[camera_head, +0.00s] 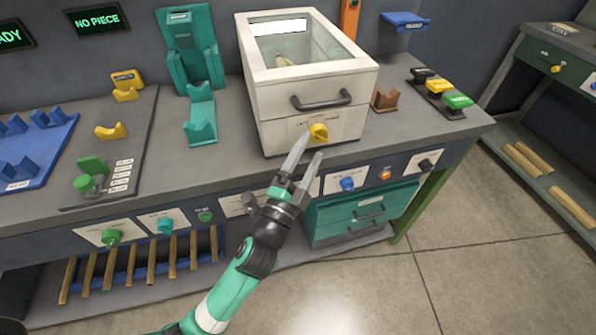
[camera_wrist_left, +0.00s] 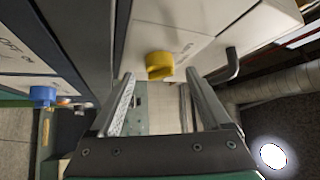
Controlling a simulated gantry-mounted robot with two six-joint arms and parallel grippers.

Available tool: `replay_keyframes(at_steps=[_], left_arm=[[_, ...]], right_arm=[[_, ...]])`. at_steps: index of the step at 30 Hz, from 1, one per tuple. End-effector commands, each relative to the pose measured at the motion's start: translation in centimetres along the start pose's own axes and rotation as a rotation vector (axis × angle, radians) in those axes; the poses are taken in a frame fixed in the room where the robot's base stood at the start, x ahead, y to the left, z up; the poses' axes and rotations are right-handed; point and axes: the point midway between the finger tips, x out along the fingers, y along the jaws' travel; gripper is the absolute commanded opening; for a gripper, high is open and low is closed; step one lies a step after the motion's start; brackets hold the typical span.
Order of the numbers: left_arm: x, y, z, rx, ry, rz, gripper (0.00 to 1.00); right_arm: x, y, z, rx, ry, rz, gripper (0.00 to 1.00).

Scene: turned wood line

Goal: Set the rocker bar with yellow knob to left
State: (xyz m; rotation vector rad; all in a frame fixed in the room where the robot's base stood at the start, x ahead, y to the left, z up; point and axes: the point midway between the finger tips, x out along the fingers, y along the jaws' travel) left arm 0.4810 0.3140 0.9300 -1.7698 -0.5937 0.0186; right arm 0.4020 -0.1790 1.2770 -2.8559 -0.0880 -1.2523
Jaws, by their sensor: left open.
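The yellow knob (camera_head: 318,132) sits on the lower front panel of a white box (camera_head: 285,135), below its dark handle. Small lettering beside the knob is too small to read surely. The knob's setting cannot be told. In the left wrist view the yellow knob (camera_wrist_left: 159,66) lies near the fingertips, between their lines. My left gripper (camera_head: 307,151) is open and empty, in front of and just below the knob, its fingers pointing up toward it. I cannot tell whether a fingertip touches it. My right gripper is not in view.
The white box has a glass lid and a dark handle (camera_head: 320,101). A blue knob (camera_head: 347,184) and an orange button (camera_head: 384,174) sit on the bench front, right of my gripper. Teal drawers (camera_head: 358,212) stand below. Yellow pieces (camera_head: 111,131) lie left on the bench.

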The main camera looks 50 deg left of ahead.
Motion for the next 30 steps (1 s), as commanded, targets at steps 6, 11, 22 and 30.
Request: replay_keyframes(at_steps=[6,11,22,30], left_arm=[[-5.5,0.2,0.0,0.002,0.003,0.004,0.81],[-7.8,0.2,0.0,0.0,0.001,0.002,0.81],[-8.3,0.0,0.0,0.0,0.0,0.0,0.81],[-8.3,0.0,0.0,0.0,0.0,0.0,0.81]], right_arm=[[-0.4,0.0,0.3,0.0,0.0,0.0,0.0],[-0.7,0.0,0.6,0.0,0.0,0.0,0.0],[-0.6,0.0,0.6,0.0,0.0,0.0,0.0],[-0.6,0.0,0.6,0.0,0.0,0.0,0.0]])
